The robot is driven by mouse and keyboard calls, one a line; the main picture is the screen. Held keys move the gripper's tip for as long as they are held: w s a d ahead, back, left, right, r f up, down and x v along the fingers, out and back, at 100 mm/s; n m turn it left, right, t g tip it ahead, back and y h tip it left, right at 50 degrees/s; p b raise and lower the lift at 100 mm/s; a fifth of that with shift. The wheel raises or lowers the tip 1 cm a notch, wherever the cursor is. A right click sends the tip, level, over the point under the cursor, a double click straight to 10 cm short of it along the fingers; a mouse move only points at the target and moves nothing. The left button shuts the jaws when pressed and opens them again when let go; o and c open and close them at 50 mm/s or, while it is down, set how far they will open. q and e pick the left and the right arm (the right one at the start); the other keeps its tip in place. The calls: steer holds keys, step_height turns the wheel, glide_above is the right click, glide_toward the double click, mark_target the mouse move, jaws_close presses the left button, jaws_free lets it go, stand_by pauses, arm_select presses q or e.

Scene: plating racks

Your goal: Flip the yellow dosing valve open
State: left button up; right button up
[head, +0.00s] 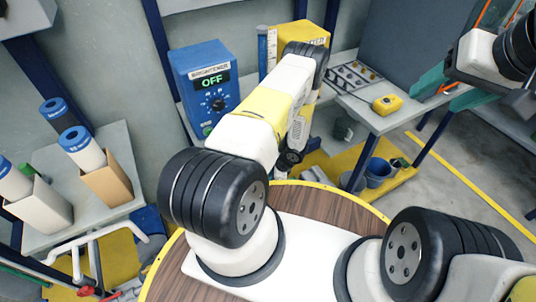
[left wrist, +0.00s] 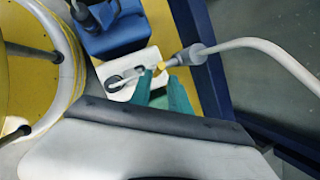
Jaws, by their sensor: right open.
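The yellow dosing valve piece (left wrist: 160,68) shows small in the left wrist view, beside a grey fitting (left wrist: 190,55) with a pale hose running off to the right. My left gripper (left wrist: 163,70) has its teal fingers at the yellow piece, one on each side. I cannot tell whether they press on it. In the head view my left arm hides the left gripper and the valve.
Paper-like rolls in holders stand on the left bench (head: 120,150). A yellow pendant (head: 387,104) lies on the right bench.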

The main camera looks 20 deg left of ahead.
arm_select(q)
steer(key=x, duration=0.7)
steer(key=shift+c, duration=0.3)
jaws_close()
